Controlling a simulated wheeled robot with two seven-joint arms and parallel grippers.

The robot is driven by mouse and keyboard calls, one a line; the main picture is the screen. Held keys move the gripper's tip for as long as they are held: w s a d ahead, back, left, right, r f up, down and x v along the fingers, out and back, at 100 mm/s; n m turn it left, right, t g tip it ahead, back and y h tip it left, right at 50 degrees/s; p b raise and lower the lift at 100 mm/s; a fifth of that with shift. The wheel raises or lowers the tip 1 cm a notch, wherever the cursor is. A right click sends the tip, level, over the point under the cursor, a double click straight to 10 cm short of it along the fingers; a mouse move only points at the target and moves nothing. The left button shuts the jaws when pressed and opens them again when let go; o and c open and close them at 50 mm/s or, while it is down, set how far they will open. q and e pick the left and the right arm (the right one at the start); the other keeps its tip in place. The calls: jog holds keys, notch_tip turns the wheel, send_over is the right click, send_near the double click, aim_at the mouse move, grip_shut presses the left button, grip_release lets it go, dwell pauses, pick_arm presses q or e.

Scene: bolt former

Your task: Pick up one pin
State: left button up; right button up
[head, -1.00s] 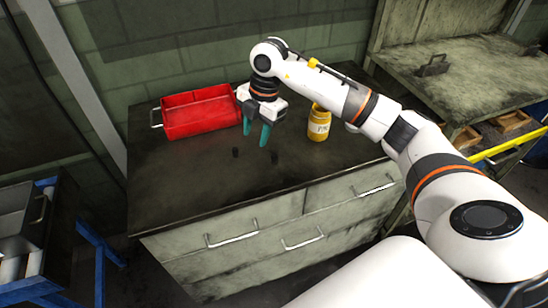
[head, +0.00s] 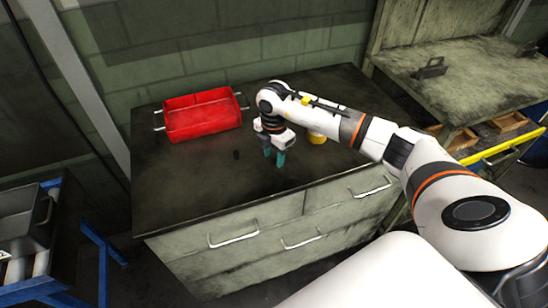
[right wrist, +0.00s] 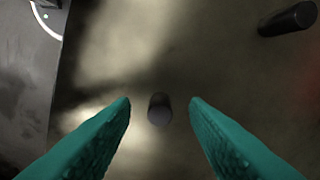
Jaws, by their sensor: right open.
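My right gripper (head: 275,160) is low over the dark cabinet top, with its teal fingers pointing down. In the right wrist view the fingers (right wrist: 160,104) are apart, and a small dark pin (right wrist: 160,108) stands between their tips, not gripped. The gripper hides this pin in the head view. A second dark pin (head: 236,154) stands on the cabinet top to the left of the gripper; it also shows at the upper right of the right wrist view (right wrist: 288,19). My left gripper is not in view.
A red tray (head: 203,131) with side handles stands at the back left of the cabinet top (head: 185,195). A yellow container (head: 316,138) stands just right of the gripper, partly hidden by my arm. The front left of the top is clear.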

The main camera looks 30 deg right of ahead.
jog(key=shift+f, duration=0.6)
grip_shut()
